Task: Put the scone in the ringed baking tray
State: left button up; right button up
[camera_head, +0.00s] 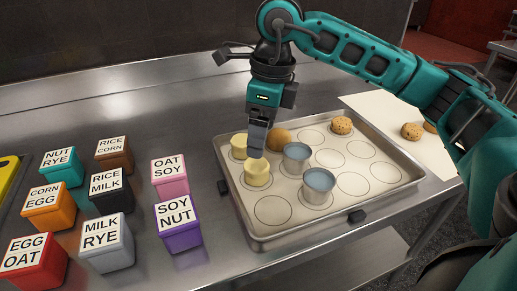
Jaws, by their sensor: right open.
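The ringed baking tray (255,227) is a shallow metal tray with a pale liner printed with circles. My right gripper (256,152) points down over its left side, open as seen edge-on. Just below the fingertips, a pale yellow, short round piece (257,175), which looks like a scone, sits on a ring. A similar pale piece (239,146) stands behind it, partly hidden by the gripper. I cannot tell whether the fingers touch the nearer piece. My left gripper is out of view.
The tray also holds a brown bun (281,138), a chip-dotted cookie (341,125) and two blue-grey cups (318,186). White paper (432,152) with another cookie (411,130) lies right. Several labelled boxes (182,236) stand left. Several front and right rings are empty.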

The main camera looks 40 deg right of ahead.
jog(key=shift+s+d+r, duration=0.1)
jog(key=shift+d+r, duration=0.05)
jog(key=shift+r, duration=1.4)
jog(key=shift+f, duration=0.1)
